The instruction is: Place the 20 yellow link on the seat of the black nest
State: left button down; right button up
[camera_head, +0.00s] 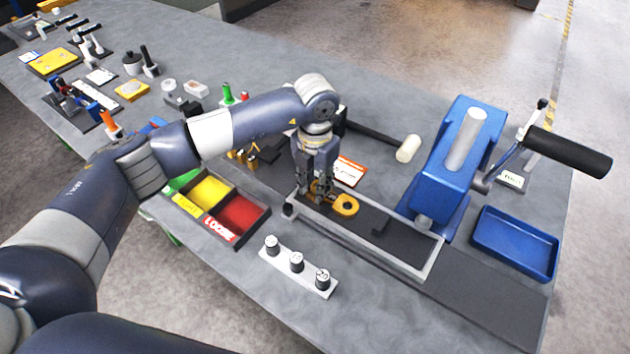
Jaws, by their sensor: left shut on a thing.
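My left gripper (318,192) points down over the left end of a long light-metal frame (432,262) with a dark bed. It is shut on the yellow link (346,205), whose rounded end with a dark hole sticks out to the right of the fingers. The fingers hide the link's other end, and no number on it can be read. I cannot tell whether the link touches the bed. My right gripper is not in view.
A blue press (455,160) with a long black-handled lever stands right of the frame, beside a blue tray (515,243). Coloured bins (240,216) lie left. A mallet (408,149) lies behind.

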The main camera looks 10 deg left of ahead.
pick_arm(q)
jog(key=c, duration=1.3)
grip_release()
jog(key=shift+r, duration=0.15)
jog(key=shift+r+b, duration=2.15)
jog(key=shift+r, duration=3.8)
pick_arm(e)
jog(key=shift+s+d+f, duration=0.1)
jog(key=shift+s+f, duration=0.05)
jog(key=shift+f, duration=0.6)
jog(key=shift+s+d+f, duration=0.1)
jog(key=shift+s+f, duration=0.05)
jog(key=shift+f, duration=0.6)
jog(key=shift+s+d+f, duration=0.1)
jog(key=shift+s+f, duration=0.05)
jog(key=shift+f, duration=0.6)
